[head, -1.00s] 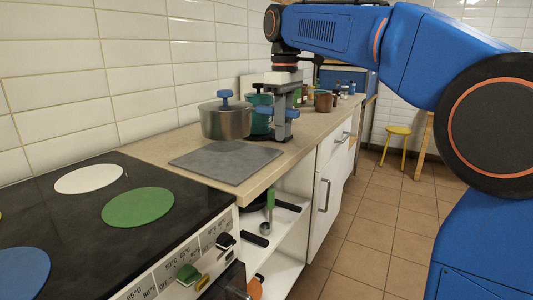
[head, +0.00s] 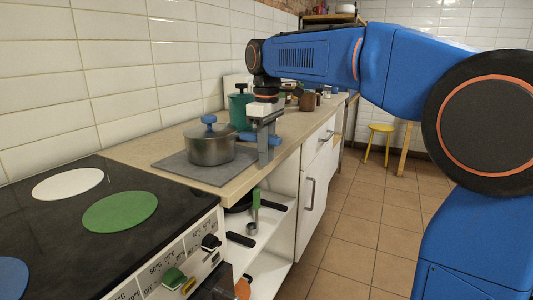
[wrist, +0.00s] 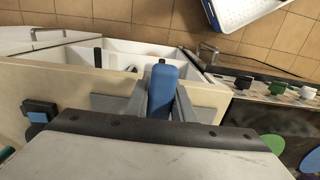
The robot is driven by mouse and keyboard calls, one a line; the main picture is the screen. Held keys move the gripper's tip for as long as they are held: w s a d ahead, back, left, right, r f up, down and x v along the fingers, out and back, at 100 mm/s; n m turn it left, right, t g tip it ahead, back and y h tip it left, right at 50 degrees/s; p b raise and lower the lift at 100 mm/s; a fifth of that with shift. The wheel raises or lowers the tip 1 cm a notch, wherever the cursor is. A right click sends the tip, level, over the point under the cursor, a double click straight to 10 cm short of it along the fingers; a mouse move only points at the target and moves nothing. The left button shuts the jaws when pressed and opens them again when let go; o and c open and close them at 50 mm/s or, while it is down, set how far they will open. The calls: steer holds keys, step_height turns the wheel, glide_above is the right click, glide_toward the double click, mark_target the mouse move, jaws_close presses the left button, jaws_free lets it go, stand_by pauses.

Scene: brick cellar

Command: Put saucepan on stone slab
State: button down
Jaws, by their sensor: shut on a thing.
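The saucepan (head: 212,150) is a steel pot with a lid and a blue knob. In the head view it is upright over the middle of the grey stone slab (head: 178,170), its base at or very close to the slab's surface; I cannot tell for certain that they touch. My gripper (head: 265,153) points down at the pot's right side and is shut on its blue handle. In the wrist view the blue handle (wrist: 162,92) is between my fingers, with grey slab (wrist: 208,101) on either side. The pot's body is hidden there by my gripper housing.
A green pot (head: 239,106) stands just behind the saucepan. A brown pot (head: 308,102) and small items are further back on the counter (head: 285,130). The black hob (head: 130,215) lies in front of the slab. An open shelf (head: 275,230) is below.

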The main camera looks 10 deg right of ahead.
steer(key=c, duration=1.5)
jaws_free()
steer(key=shift+c, duration=0.2)
step_height(320, 180, up, 12)
steer(key=shift+r, duration=0.1)
steer(key=s+d+f+m+t, duration=0.1)
steer(key=s+d+f+m, duration=0.2)
steer(key=s+f, duration=0.7)
steer(key=s+d+f+m+t, duration=0.2)
steer(key=s+d+f+m, duration=0.2)
steer(key=s+d+f, duration=0.3)
steer(key=s+d+f+m+t, duration=0.1)
steer(key=s+d+f+m, duration=0.2)
steer(key=s+f, duration=1)
step_height(320, 180, down, 2)
steer(key=d, duration=0.2)
steer(key=shift+d+t, duration=0.4)
